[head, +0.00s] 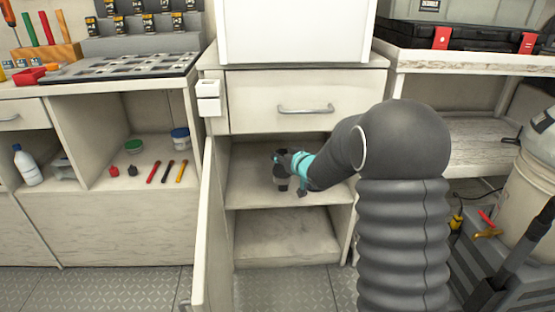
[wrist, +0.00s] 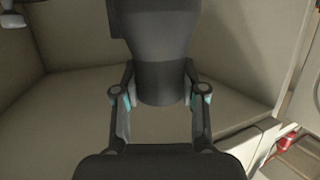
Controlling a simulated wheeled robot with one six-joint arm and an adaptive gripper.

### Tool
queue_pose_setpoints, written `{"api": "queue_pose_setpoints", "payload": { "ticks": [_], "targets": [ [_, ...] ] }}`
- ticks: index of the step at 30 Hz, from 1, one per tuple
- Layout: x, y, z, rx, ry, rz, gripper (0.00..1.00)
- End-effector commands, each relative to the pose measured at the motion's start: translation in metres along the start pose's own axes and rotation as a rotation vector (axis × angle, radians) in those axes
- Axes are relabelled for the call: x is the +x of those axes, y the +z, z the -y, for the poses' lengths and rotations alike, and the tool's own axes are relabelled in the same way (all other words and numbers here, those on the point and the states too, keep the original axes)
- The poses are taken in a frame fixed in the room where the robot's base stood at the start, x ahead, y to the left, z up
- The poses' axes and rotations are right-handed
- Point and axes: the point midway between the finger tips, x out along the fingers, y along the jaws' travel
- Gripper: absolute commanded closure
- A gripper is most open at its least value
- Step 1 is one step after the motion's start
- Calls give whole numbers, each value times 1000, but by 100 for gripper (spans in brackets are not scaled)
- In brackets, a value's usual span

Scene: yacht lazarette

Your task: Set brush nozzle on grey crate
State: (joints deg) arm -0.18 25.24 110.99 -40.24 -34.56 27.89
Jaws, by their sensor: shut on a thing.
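My gripper (head: 288,165) is inside the open lower cabinet, above its upper shelf (head: 245,190). In the wrist view my gripper (wrist: 161,100) is shut on a dark grey, wide-bodied piece (wrist: 160,45), which looks like the brush nozzle. The fingers press its two sides near its narrower end. In the head view only a small dark part of the nozzle (head: 281,182) shows below the fingers. I cannot tell whether it touches the shelf. I cannot pick out a grey crate with certainty; a dark grey slatted structure (head: 462,280) stands at the lower right.
A closed drawer (head: 290,100) is above the opening. The lower shelf (head: 285,235) is bare. A beige canister (head: 530,185) is at right. Several small items lie in the left cubby.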

Motion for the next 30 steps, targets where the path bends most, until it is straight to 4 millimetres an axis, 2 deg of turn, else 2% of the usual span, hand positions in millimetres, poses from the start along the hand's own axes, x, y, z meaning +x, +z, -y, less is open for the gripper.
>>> {"api": "queue_pose_setpoints", "payload": {
  "ticks": [9, 13, 17, 21, 24, 29, 30],
  "targets": [
    [-8, -2, -4, 0, 1, 0, 100],
    [-9, 10, -9, 14, 13, 1, 100],
    [-14, 42, -27, 49, 60, -3, 100],
    [-27, 88, -54, 86, 149, -9, 100],
    [-38, 113, -70, 99, 214, -9, 100],
    [-55, 148, -92, 109, 308, -1, 100],
    [-59, 153, -101, 111, 328, -3, 100]
  ]
}}
